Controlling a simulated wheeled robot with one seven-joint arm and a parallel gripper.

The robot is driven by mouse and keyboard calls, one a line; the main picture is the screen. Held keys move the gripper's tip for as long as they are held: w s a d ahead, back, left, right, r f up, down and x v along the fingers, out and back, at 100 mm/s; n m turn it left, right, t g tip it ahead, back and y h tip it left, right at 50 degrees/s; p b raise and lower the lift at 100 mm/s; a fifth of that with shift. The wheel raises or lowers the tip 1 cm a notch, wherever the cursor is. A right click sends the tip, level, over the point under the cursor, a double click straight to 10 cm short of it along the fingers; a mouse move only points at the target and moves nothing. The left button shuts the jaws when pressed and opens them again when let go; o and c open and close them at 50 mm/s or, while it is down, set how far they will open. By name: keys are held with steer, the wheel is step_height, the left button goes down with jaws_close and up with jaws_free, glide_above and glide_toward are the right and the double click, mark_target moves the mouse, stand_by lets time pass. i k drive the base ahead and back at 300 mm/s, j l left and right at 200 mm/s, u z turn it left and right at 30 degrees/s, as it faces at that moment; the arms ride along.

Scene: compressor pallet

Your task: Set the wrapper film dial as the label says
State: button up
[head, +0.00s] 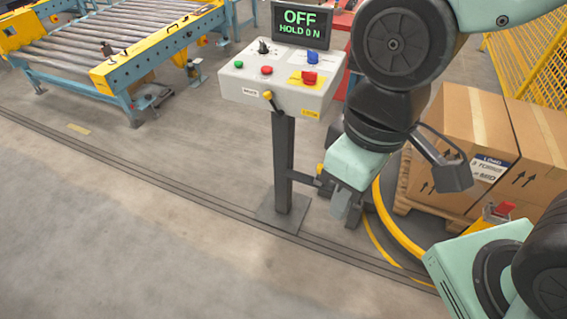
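The control panel (281,85) stands on a dark post. It carries a black knob (263,47) at the back left and a blue knob (312,57) at the back right; I cannot read which is the film dial or where either points. A white label with a blue "LOAD" header (490,167) is on a carton at the right; its smaller lines are mostly unreadable, the last perhaps "MED". My gripper (342,212) hangs low, pointing down, to the right of the post and below the panel. Its fingertips are too small to tell open from shut.
The panel also has green (238,64) and red (267,70) buttons, a red switch (309,78) and a yellow-tipped lever (267,95). A roller conveyor (110,40) is at the left. The front-left floor is clear.

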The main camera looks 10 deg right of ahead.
mark_target(313, 56)
steer(key=i+l, duration=0.15)
steer(key=i, duration=0.25)
steer(key=i+l, duration=0.2)
steer(key=i, duration=0.2)
steer(key=i+l, duration=0.15)
steer(key=i, duration=0.25)
